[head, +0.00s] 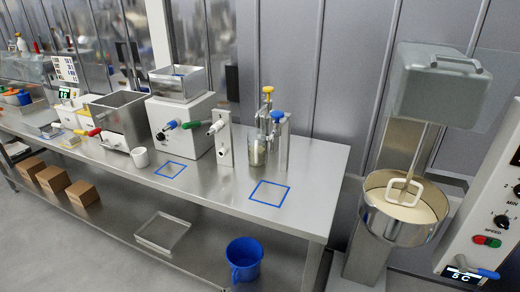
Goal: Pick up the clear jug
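A small clear container (256,151), which looks like the clear jug, stands upright on the steel table (320,190). It stands under a dispenser with a yellow knob (266,92), close to its metal post. Something pale or greyish shows in its lower part. I cannot make out its handle. Neither of my grippers is in view.
A dispenser with a blue knob (277,118) stands close by on the right. Blue squares (269,193) mark bare tabletop in front. A blue jug (245,261) is on the lower shelf. A mixer bowl (388,233) stands to the right.

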